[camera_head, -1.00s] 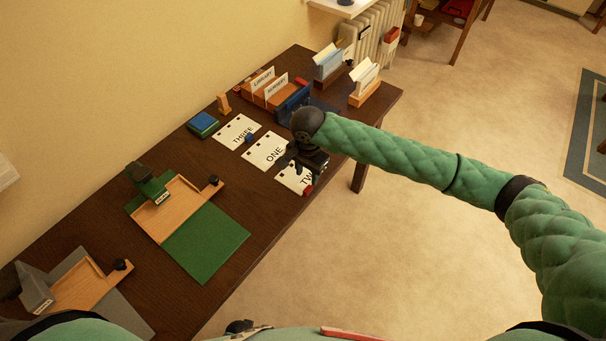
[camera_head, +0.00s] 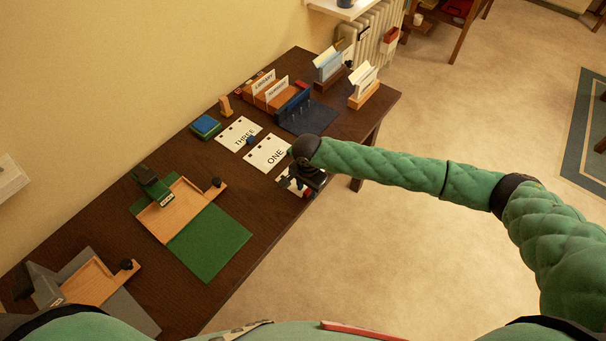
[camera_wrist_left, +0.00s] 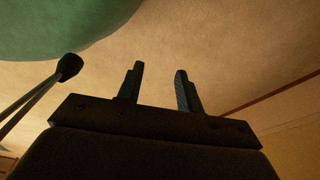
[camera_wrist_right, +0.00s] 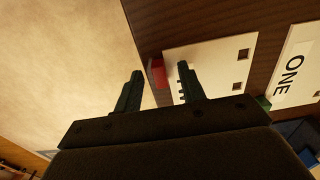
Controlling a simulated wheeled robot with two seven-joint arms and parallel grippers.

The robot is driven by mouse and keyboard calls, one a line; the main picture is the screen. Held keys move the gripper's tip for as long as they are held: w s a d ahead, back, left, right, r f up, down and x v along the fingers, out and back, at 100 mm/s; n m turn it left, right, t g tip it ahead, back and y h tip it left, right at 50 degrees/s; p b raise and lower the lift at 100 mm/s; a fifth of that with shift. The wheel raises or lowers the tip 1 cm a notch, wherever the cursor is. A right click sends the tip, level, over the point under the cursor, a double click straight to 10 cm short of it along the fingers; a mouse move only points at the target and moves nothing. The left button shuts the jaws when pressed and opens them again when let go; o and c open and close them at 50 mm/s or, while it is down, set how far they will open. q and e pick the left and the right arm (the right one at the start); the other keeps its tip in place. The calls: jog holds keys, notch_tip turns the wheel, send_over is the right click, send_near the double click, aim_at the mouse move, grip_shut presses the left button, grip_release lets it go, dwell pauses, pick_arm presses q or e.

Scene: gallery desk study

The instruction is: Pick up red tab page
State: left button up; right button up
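The red tab page is a white sheet near the desk's front edge. In the right wrist view the page (camera_wrist_right: 215,62) shows two dark square marks and its red tab (camera_wrist_right: 157,71) at the desk edge. In the head view the page (camera_head: 285,184) is mostly hidden under my right gripper (camera_head: 301,180), with the red tab (camera_head: 308,193) peeking out. In the right wrist view my right gripper (camera_wrist_right: 159,74) is open, one finger on each side of the tab as seen; contact cannot be told. My left gripper (camera_wrist_left: 160,72) is open and empty, away from the desk.
Page ONE (camera_head: 268,153) and page THREE (camera_head: 238,134) lie beside it on the dark desk (camera_head: 160,285). A dark blue base with pins (camera_head: 305,117) and card holders stand behind. A green mat (camera_head: 210,243) lies to the left. Open floor is in front.

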grip_shut()
dwell(0.3)
